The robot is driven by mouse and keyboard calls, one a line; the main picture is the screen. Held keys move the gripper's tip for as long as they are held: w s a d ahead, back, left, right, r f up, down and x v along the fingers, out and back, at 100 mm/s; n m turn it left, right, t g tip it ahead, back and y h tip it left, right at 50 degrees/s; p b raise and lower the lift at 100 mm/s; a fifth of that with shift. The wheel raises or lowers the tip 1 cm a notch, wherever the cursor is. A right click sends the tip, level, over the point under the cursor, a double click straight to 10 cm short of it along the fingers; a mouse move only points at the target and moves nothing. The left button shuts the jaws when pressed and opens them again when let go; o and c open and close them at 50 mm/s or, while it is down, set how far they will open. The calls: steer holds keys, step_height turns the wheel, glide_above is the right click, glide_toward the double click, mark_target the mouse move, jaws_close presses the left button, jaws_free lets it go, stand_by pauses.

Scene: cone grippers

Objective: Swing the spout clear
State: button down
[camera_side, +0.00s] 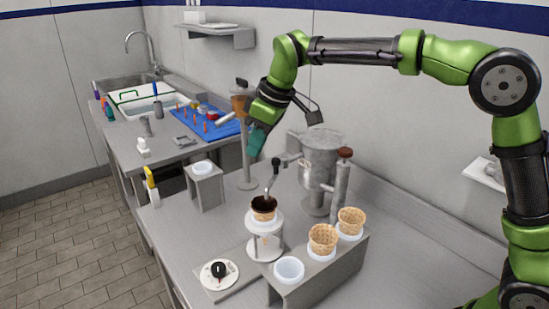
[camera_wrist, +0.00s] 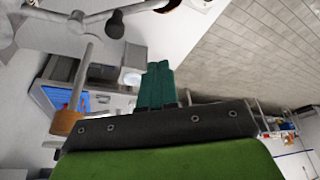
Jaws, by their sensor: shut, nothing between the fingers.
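The spout (camera_side: 285,160) seems to be the thin arm reaching left from the grey metal pot (camera_side: 320,155), with a black knob (camera_side: 276,162) near its end. Below the knob, a thin rod runs down to a waffle cup with dark filling (camera_side: 263,208) on a white round stand (camera_side: 265,245). In the wrist view, a grey arm with a dark knob (camera_wrist: 115,24) crosses the upper left. My gripper (camera_side: 256,140) has teal fingers, pressed together and empty, above and left of the knob and apart from it. The fingers also show in the wrist view (camera_wrist: 157,84).
A tall post with a brown top (camera_side: 240,104) stands just left of my gripper. Waffle cups (camera_side: 322,240) and a white cup (camera_side: 289,269) sit on a grey block at the front. A small stand (camera_side: 204,185) is at left. A dial (camera_side: 219,272) lies front left.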

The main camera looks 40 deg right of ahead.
glide_above(261, 197)
steer(key=w+a, duration=0.2)
step_height(261, 197, down, 6)
steer(key=shift+s+d+f, duration=0.15)
steer(key=shift+s+d, duration=0.35)
steer(key=shift+d, duration=0.05)
steer(key=shift+s+d+f, duration=0.15)
steer(key=shift+s+d, duration=0.35)
steer(key=shift+s+d+f, duration=0.2)
steer(key=shift+s+d, duration=0.1)
steer(key=shift+s, duration=0.1)
steer(key=shift+s, duration=0.15)
